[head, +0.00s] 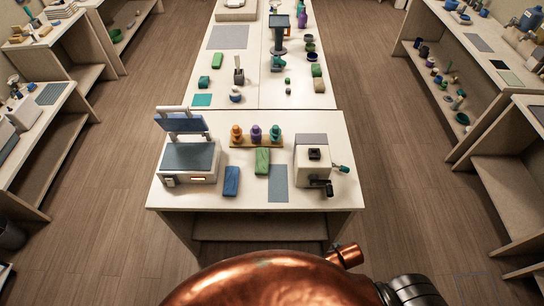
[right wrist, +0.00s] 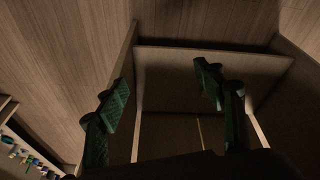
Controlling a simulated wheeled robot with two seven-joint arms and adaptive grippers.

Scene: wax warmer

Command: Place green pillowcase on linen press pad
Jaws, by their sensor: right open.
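A green folded pillowcase (head: 262,161) lies on the near table, right of the linen press (head: 190,163). The press stands at the table's left with its lid (head: 182,124) raised. Its blue-grey pad (head: 188,157) is bare. My right gripper (right wrist: 162,87) shows in the right wrist view with its two green-lined fingers spread apart and nothing between them. The shelving under a worktop shows beyond them. Neither gripper shows in the head view.
A blue folded cloth (head: 231,181) lies at the front by the press. A grey mat (head: 278,183) lies beside it. A rack (head: 256,142) of coloured pieces stands behind the pillowcase. A white machine with a crank (head: 314,166) stands at the right.

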